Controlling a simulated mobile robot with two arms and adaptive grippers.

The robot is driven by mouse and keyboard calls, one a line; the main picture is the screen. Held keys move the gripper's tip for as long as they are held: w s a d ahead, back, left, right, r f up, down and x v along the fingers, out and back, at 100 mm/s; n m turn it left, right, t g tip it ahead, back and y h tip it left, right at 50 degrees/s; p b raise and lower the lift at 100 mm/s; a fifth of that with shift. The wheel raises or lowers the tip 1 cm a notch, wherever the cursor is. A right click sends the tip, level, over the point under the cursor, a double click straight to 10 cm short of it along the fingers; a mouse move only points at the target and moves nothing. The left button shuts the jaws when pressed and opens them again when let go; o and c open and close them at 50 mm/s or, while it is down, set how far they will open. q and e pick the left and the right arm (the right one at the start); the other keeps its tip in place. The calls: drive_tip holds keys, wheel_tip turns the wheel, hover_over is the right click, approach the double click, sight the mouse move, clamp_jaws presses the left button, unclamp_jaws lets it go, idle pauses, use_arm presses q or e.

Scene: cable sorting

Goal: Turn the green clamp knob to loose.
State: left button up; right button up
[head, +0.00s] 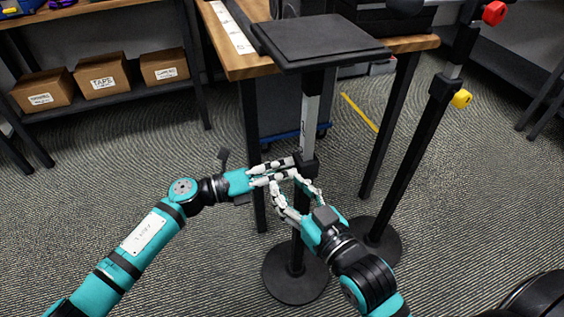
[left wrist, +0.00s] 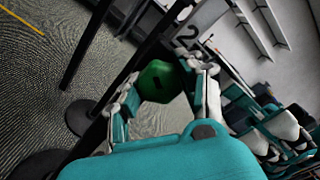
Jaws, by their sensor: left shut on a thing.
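The green clamp knob (left wrist: 157,82) shows in the left wrist view, a dark green lobed knob between the two fingers of my left gripper (left wrist: 165,98). In the head view the fingers of my left gripper (head: 272,172) reach from the left to the black clamp collar (head: 308,164) on the middle stand, and they hide the knob. My left gripper is shut on the knob. My right gripper (head: 287,180) is just below it, in front of the post, with its fingers spread apart; no object shows clearly between them.
The stand carries a flat black platform (head: 318,40) and has a round black base (head: 295,275). A second stand to the right has a yellow knob (head: 461,98) and a red knob (head: 494,13). A wooden table (head: 232,62) stands behind. Cardboard boxes (head: 103,76) sit on a left shelf.

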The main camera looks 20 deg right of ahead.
use_arm(q)
drive_tip(key=n+p, duration=0.2)
drive_tip(key=shift+r+n, duration=0.15)
drive_tip(key=shift+n, duration=0.25)
drive_tip(key=shift+n+p, duration=0.65)
drive_tip(key=shift+n, duration=0.25)
drive_tip(key=shift+n+p, duration=0.7)
drive_tip(key=shift+n, duration=0.3)
drive_tip(key=shift+n+p, duration=0.45)
drive_tip(key=shift+n, duration=0.35)
use_arm(e)
drive_tip(key=s+d+f+g+h, duration=0.2)
drive_tip(key=s+d+f+g, duration=0.1)
drive_tip(key=s+f+g, duration=0.3)
drive_tip(key=s+d+f+g+h, duration=0.1)
drive_tip(key=s+d+f+g, duration=0.2)
drive_tip(key=s+f+g, duration=0.4)
drive_tip(key=shift+s+d+m+h, duration=0.2)
drive_tip(key=shift+s+m+h, duration=0.15)
drive_tip(key=shift+s, duration=1.3)
use_arm(q)
drive_tip(key=shift+f, duration=0.2)
drive_tip(key=o, duration=1.2)
drive_tip(key=shift+a, duration=0.15)
use_arm(e)
drive_tip(key=shift+w, duration=0.1)
